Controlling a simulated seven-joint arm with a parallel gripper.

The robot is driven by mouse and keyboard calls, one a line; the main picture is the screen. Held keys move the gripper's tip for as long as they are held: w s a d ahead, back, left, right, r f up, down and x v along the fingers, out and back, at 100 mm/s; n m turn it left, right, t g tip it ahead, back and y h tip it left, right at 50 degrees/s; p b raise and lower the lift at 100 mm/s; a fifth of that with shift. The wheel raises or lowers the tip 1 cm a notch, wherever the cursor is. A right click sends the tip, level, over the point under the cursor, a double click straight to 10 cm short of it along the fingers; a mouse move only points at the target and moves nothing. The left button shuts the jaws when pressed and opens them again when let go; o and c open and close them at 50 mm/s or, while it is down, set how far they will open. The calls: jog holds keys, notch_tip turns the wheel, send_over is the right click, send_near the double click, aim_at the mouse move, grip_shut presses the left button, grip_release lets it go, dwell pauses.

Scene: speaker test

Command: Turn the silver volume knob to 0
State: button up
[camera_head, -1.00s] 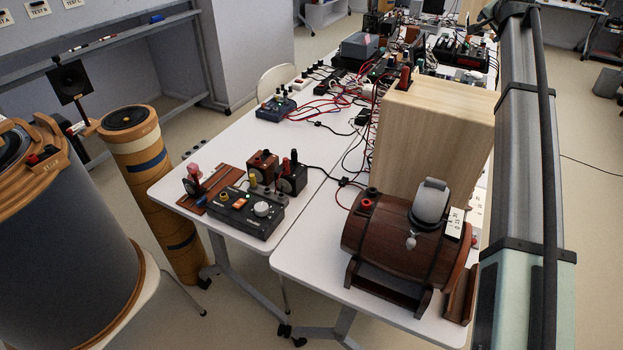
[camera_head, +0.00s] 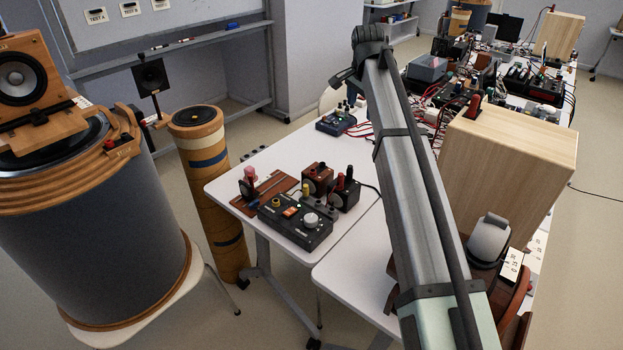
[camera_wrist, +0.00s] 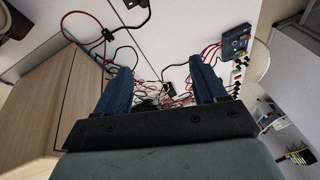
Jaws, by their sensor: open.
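The silver volume knob (camera_head: 311,219) is a small round knob on the right end of the top of a black control box (camera_head: 296,224). The box lies on the near left part of the white table and also has an orange switch and a yellow post. I cannot make out the knob's pointer or any numbers. My gripper (camera_wrist: 158,66) has two blue fingers, wide apart with nothing held between them. In the wrist view it is above the cable-covered part of the table, apart from the knob. The knob is not recognisable in the wrist view.
A tall light wooden cabinet (camera_head: 505,170) and a dark wooden barrel lie to the right, the barrel partly behind my arm. A blue box (camera_head: 336,122) and tangled red cables fill the table farther back.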

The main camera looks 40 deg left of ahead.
aim_at(311, 218)
jog(key=s+a+f+n+g+h, duration=0.2)
jog(key=s+f+g, duration=0.1)
jog(key=s+f, duration=1.5)
jog(key=f, duration=0.3)
jog(key=s+f, duration=0.1)
jog(key=f, duration=0.7)
jog(key=shift+s+f, duration=0.25)
jog(key=shift+s, duration=0.1)
jog(key=c, duration=1.1)
jog(key=shift+o, duration=0.2)
